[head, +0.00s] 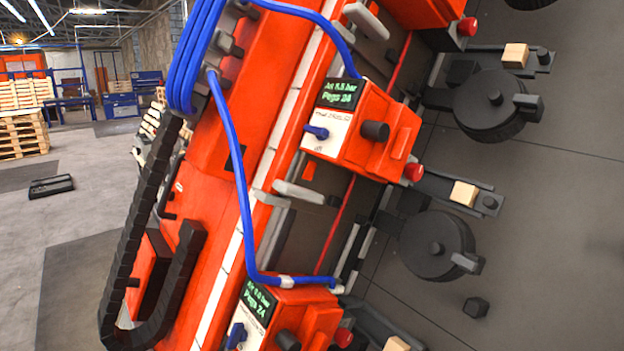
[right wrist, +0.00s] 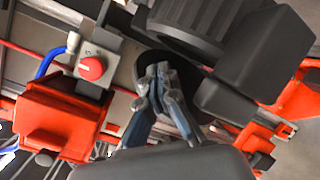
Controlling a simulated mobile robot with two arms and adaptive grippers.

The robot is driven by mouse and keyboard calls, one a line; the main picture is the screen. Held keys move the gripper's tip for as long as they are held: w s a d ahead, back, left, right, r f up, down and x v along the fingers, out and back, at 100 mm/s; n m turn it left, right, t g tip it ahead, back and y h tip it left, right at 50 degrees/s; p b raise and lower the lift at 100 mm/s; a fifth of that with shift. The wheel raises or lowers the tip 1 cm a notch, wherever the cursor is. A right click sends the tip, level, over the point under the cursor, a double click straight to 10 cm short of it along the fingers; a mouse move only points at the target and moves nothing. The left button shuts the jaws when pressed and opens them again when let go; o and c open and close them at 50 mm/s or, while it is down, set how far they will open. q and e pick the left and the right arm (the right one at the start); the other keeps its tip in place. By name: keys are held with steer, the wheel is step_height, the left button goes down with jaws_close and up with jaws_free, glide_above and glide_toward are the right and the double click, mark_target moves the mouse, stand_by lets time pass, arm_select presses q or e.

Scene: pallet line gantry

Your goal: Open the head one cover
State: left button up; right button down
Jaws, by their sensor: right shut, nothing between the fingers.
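The red gantry (head: 215,200) runs diagonally through the head view. Red head units hang on it: one (head: 395,135) at the middle right and another (head: 315,315) at the bottom, each with a small green-lettered display. I cannot tell which is head one or which part is its cover. Neither gripper shows in the head view. In the right wrist view, my right gripper (right wrist: 158,75) is shut and empty, its fingertips in front of a dark round part (right wrist: 150,65). A red housing (right wrist: 60,115) is at left, apart from the fingers. Contact with the dark part is unclear.
Black round reels (head: 437,260) and arms with wooden blocks (head: 465,193) stand right of the gantry. A blue hose (head: 235,150) and a black cable chain (head: 140,200) run along it. A red knob (right wrist: 91,68) is near the fingers. Floor at left is mostly open.

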steer(key=shift+s+a+r+p, duration=0.15)
steer(key=shift+a+r+p, duration=0.15)
steer(key=shift+a, duration=0.2)
steer(key=shift+s+a+r+p, duration=0.1)
steer(key=shift+a+r+p, duration=0.15)
steer(key=shift+a, duration=0.25)
steer(key=shift+a+r+p, duration=0.25)
steer(key=shift+a+p, duration=0.1)
steer(key=shift+a, duration=0.2)
steer(key=shift+a+r+p, duration=0.2)
steer(key=shift+a+p, duration=0.1)
steer(key=shift+a, duration=0.4)
steer(key=shift+w, duration=0.1)
steer(key=shift+w+a+r+p, duration=0.15)
steer(key=shift+a+r+p, duration=0.15)
steer(key=shift+a, duration=0.25)
steer(key=shift+w+a+r+p, duration=0.15)
steer(key=shift+a+p, duration=0.1)
steer(key=shift+a, duration=0.5)
